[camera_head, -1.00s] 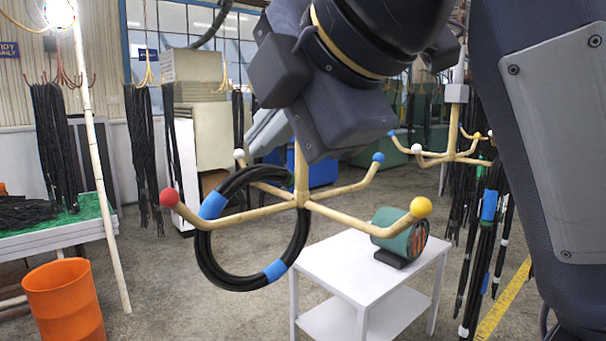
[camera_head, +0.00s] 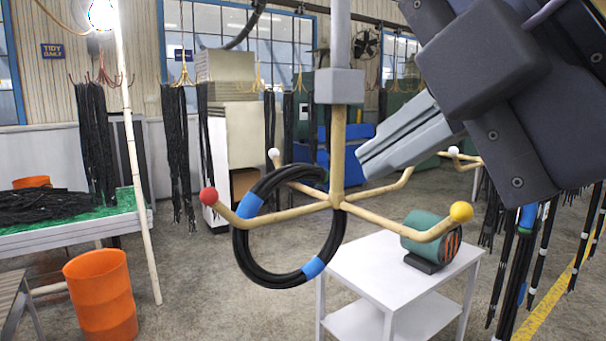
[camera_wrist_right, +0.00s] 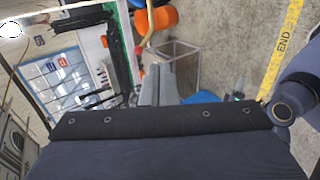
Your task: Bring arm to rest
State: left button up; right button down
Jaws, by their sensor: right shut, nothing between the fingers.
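My right gripper (camera_head: 372,163) is shut and empty in the head view. Its grey fingers point left, with the tips close to the rack's post in the picture; I cannot tell the gap in depth. The closed fingers also show in the right wrist view (camera_wrist_right: 158,86). My right arm comes in from the upper right. The rack's blue tip is hidden behind my gripper. My left gripper is out of view.
An orange bin (camera_head: 101,295) is at the lower left by a green-topped bench (camera_head: 105,213). More hoses (camera_head: 525,255) hang at the right. Grey floor lies open between the bin and the white table.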

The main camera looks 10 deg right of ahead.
jog(key=shift+f, duration=0.1)
jog(key=w+d+f+m+g+h+b, duration=0.15)
jog(key=f+m, duration=0.25)
jog(key=f, duration=0.6)
jog(key=w+d+f+m+g+h+b, duration=0.1)
jog(key=w+d+f+m, duration=0.25)
jog(key=f, duration=0.65)
jog(key=w+d+f+m+g+h+b, duration=0.15)
jog(key=f+m, duration=0.35)
jog(key=f, duration=0.6)
jog(key=s+d+f+m+y, duration=0.1)
jog(key=s+f+m, duration=0.2)
jog(key=f+m, duration=0.3)
jog(key=s+d+f+m+y, duration=0.1)
jog(key=f+m, duration=0.4)
jog(key=f, duration=0.9)
jog(key=shift+s+d+f+m+g+y, duration=0.35)
jog(key=shift+s+y, duration=0.45)
jog(key=shift+s, duration=0.2)
